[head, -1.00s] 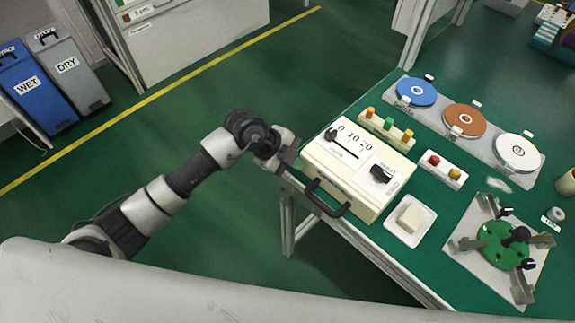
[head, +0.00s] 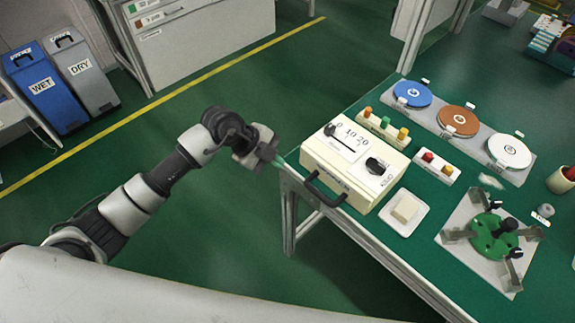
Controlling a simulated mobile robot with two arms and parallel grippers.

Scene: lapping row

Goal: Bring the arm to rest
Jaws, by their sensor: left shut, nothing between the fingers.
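My left arm comes in from the left in the head view. My left gripper (head: 270,153) is shut and empty, by the left corner of the green-topped bench and left of the cream control box (head: 347,176). The box has a slider scale, a black knob and a dark front handle. A small gap of floor shows between the gripper and the box. My right gripper is not in view.
On the green bench (head: 395,252) stand a white dish (head: 389,218), a clamp fixture with a green disc (head: 478,242), small button blocks and a row of blue, brown and white discs. WET (head: 52,92) and DRY (head: 84,75) bins stand at back left. Floor between is clear.

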